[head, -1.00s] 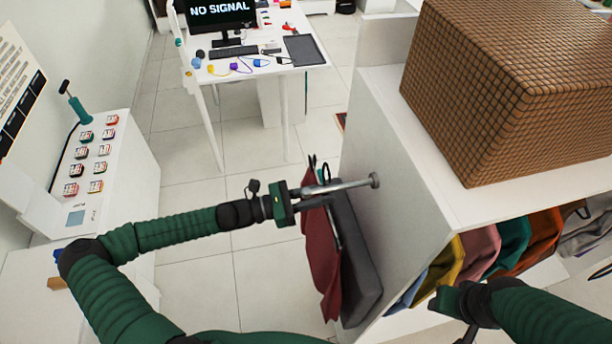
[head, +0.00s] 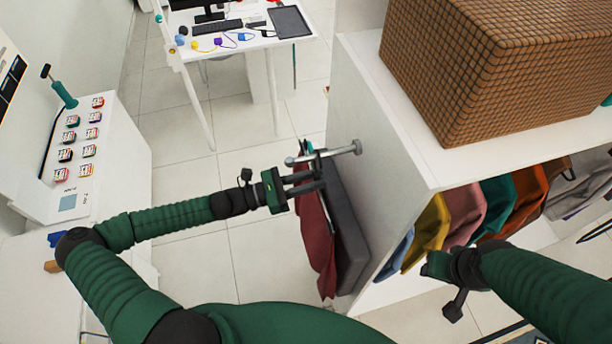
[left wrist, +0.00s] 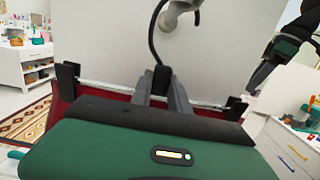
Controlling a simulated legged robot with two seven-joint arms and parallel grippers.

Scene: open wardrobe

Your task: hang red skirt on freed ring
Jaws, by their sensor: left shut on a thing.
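The red skirt (head: 315,240) hangs from a black clip hanger beside the wardrobe's left side panel. My left gripper (head: 308,186) is shut on the hanger, just below a metal rod (head: 340,151) that sticks out from the panel. In the left wrist view, the hanger's clips (left wrist: 236,106) hold the red skirt (left wrist: 62,108), and its black hook (left wrist: 153,40) curves up beside the rod's base (left wrist: 180,10). Whether the hook rests on the rod is unclear. I cannot make out a separate ring. My right gripper (head: 452,303) is near the wardrobe's front; its jaws are unclear.
A flat dark grey item (head: 348,235) hangs between the skirt and panel. A woven box (head: 490,75) sits on the wardrobe top. Several coloured garments (head: 465,215) hang inside. A desk (head: 290,55) stands behind, a white counter (head: 120,150) at left. Floor left of the skirt is clear.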

